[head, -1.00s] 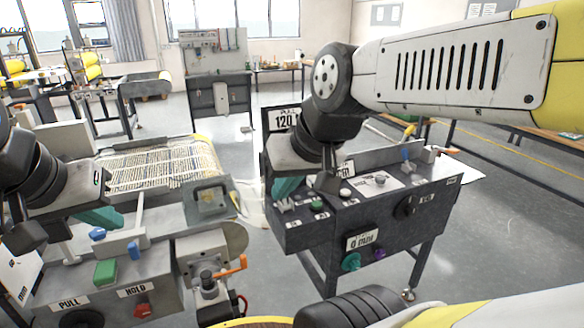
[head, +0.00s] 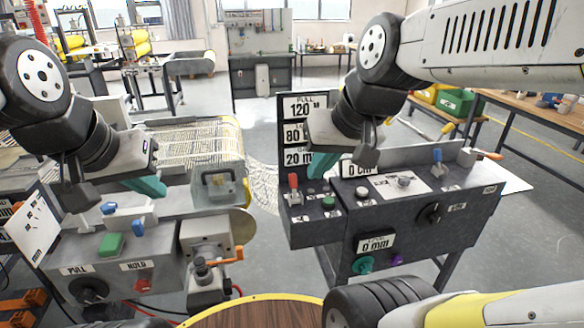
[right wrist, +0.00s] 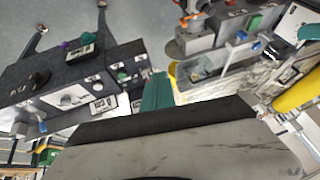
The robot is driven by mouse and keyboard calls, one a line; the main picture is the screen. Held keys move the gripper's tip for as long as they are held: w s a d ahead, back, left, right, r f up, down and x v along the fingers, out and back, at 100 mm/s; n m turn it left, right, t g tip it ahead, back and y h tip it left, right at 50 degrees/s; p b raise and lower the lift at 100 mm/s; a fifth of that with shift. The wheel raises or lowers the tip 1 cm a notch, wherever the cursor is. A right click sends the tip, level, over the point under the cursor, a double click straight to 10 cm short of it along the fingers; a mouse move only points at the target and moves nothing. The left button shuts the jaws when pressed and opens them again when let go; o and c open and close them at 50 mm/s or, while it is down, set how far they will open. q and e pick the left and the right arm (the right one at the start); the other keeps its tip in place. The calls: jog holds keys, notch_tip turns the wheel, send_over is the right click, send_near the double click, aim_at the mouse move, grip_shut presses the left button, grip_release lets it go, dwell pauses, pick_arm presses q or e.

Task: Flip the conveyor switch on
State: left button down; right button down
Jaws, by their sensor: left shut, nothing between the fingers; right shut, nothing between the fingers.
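The dark grey control console (head: 400,232) stands right of centre in the head view. A red lever (head: 294,184) stands upright at its left end, and a blue lever (head: 437,160) stands towards its right end. Small labels are unreadable, so I cannot tell which control is the conveyor switch. My right gripper (head: 322,165) is shut and empty, above the left part of the console, slightly right of the red lever and apart from it. Its teal fingers also show in the right wrist view (right wrist: 157,92). My left gripper (head: 148,187) is shut and empty above the left machine.
The left machine (head: 140,262) carries a mesh belt (head: 190,146), a green button (head: 111,245) and blue knobs. Sign plates (head: 303,132) rise behind the console's left end. A round wooden surface (head: 255,312) lies at the bottom. Floor shows between machine and console.

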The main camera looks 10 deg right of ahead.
jog(key=w+d+f+m+g+y, duration=0.1)
jog(key=w+f+m+g+y, duration=0.15)
jog(key=w, duration=0.65)
jog(key=w+d+f+m+g+y, duration=0.1)
jog(key=w+f+m+g+y, duration=0.2)
jog(key=w, duration=0.6)
jog(key=w+d+f+m+y, duration=0.1)
jog(key=w+d+f+y, duration=0.35)
jog(key=w+f, duration=0.35)
jog(key=m+t+y, duration=0.3)
jog(key=t, duration=0.1)
send_near(294, 187)
jog(key=w+d, duration=0.1)
jog(key=w, duration=0.1)
jog(key=w+d+r, duration=0.1)
jog(key=w+d, duration=0.1)
jog(key=shift+w+d+r, duration=0.2)
jog(key=shift+d+r, duration=0.05)
jog(key=shift+a, duration=0.1)
jog(key=x, duration=1)
jog(key=shift+s+r+n, duration=0.1)
jog(key=shift+s+n, duration=0.05)
jog(key=shift+n, duration=0.2)
